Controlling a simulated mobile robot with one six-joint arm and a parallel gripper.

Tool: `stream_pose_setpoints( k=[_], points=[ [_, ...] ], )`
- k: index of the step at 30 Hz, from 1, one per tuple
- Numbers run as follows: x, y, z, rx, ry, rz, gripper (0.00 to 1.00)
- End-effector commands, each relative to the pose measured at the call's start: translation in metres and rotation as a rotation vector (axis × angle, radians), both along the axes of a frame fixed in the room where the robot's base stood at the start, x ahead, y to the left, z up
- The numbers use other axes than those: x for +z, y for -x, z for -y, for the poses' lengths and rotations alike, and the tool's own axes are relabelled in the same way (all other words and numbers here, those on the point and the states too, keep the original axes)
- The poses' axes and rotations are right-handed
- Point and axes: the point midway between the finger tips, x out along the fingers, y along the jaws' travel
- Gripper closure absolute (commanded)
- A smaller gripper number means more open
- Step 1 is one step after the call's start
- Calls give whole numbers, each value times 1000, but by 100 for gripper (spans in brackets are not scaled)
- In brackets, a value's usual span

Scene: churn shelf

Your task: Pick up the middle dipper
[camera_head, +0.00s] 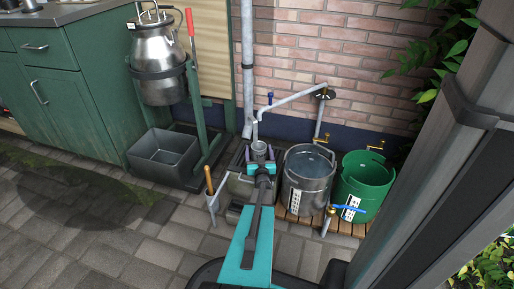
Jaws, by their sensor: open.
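My gripper (261,162) is at the end of my teal and black arm, over a grey metal trough (237,187) by the brick wall. Its jaws are open. A small grey metal cup (259,149), which may be a dipper, shows between or just beyond the fingertips. I cannot tell whether the fingers touch it. No row of dippers can be made out, so I cannot tell which is the middle one. My arm hides part of the trough.
A metal bucket of water (308,178) and a green bucket (364,184) stand right of the trough on wooden slats. A pipe with taps (292,98) runs above. A churn (158,68) hangs over a grey bin (163,156) at left. Paving at front left is clear.

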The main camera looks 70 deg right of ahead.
Motion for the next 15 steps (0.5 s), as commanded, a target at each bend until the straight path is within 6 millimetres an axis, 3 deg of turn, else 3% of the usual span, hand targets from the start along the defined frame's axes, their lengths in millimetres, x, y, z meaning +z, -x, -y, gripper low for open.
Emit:
stream_pose_setpoints(
  k=[15],
  points=[
    [1,-4,6,1,0,0,23]
  ],
)
